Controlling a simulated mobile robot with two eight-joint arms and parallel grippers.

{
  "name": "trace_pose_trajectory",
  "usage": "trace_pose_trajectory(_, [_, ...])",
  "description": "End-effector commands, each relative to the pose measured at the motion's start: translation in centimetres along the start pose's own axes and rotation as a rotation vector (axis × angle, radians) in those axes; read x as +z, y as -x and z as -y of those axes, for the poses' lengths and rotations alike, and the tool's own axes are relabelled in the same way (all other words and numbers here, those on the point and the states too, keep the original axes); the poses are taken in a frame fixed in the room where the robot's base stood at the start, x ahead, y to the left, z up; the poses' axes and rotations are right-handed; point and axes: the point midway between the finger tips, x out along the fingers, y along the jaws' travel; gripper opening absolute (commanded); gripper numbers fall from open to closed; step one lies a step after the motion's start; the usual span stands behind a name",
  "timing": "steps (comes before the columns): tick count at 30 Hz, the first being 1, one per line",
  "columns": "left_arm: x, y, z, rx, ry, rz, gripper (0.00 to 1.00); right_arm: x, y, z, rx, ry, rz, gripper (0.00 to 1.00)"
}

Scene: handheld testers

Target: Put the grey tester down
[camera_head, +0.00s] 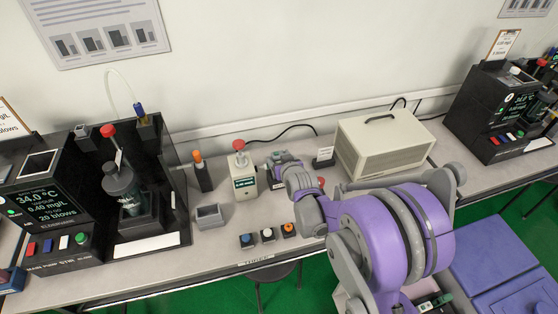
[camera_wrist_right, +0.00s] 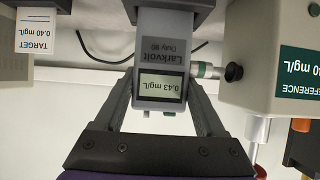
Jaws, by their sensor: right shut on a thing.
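The grey tester (camera_wrist_right: 163,62) fills the middle of the right wrist view, upside down in the picture, with the name Larkvolt and a screen reading 0.43 mg/L. My right gripper (camera_head: 276,172) is shut on it. In the head view the gripper is above the back part of the bench, just right of the cream reference tester (camera_head: 242,174), and mostly hides the grey tester. The reference tester is also close by in the right wrist view (camera_wrist_right: 262,65). I cannot tell whether the grey tester touches the bench. My left gripper is not in view.
An empty grey holder (camera_head: 209,216) stands front left, with several button blocks (camera_head: 268,235) right of it. A black rig (camera_head: 130,200) stands left. A cream box (camera_head: 385,143) and target card (camera_head: 324,157) stand right. Bare bench lies between holder and buttons.

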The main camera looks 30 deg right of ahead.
Motion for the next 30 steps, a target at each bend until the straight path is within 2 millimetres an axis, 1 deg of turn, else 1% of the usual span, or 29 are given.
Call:
trace_pose_trajectory(3, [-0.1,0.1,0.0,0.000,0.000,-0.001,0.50,-0.2,0.1,0.0,0.000,0.000,-0.001,0.05])
trace_pose_trajectory(7, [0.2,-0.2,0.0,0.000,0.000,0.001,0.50,0.2,-0.1,0.0,0.000,0.000,0.000,0.05])
trace_pose_trajectory(8, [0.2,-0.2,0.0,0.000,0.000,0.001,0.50,0.2,-0.1,0.0,0.000,0.000,0.000,0.74])
trace_pose_trajectory(12, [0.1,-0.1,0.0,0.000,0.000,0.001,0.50,0.1,-0.1,0.0,0.000,0.000,0.000,0.99])
trace_pose_trajectory(19, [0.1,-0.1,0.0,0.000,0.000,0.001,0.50,0.1,-0.1,0.0,0.000,0.000,0.000,1.00])
trace_pose_trajectory(23, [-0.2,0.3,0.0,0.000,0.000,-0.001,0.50,-0.4,0.3,0.0,0.000,0.000,-0.001,1.00])
trace_pose_trajectory(26, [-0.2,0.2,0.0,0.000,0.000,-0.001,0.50,-0.3,1.6,0.0,0.000,0.000,-0.001,1.00])
trace_pose_trajectory(30, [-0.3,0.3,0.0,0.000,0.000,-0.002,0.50,-0.3,4.4,0.0,0.000,0.000,-0.001,1.00])
